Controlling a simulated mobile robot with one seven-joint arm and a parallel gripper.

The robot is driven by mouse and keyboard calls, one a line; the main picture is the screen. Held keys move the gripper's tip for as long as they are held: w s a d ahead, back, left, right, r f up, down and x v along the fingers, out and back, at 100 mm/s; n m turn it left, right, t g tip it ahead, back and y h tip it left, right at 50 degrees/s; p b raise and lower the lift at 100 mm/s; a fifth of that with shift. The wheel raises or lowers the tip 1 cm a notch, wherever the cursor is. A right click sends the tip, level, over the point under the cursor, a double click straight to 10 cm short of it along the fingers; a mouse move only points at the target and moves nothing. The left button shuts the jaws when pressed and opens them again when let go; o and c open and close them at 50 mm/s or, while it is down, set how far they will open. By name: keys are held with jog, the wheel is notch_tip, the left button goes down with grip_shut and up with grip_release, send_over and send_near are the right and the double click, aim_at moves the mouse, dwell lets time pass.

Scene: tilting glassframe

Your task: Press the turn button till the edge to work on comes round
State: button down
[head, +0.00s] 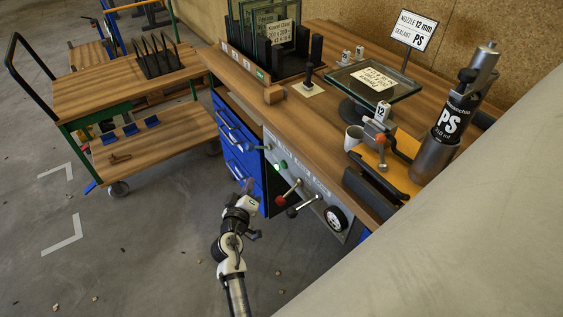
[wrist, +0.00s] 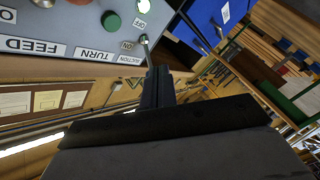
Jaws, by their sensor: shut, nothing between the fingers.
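The green turn button (head: 283,164) sits on the grey control panel (head: 318,199) on the bench front. In the wrist view the green button (wrist: 111,20) shows upside down above the TURN label (wrist: 97,54). My gripper (head: 249,186) is in front of the panel, to the lower left of the button. Its closed fingers (wrist: 158,80) are empty and, in the wrist view, lie to the lower right of the button, near the suction switch (wrist: 145,40). I cannot tell whether they touch the panel.
Red-knobbed (head: 297,184) and black-knobbed levers and a dial (head: 336,218) project from the panel. Blue drawers (head: 240,158) are to its left. A wooden trolley (head: 115,86) stands left. The floor between is mostly clear.

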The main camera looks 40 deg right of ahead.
aim_at(284, 165)
jog(key=d+p, duration=0.4)
jog(key=d, duration=0.4)
jog(key=shift+s+d, duration=0.2)
jog(key=shift+d, duration=0.2)
jog(key=shift+d, duration=0.1)
dwell(1.7)
jog(key=shift+d, duration=0.3)
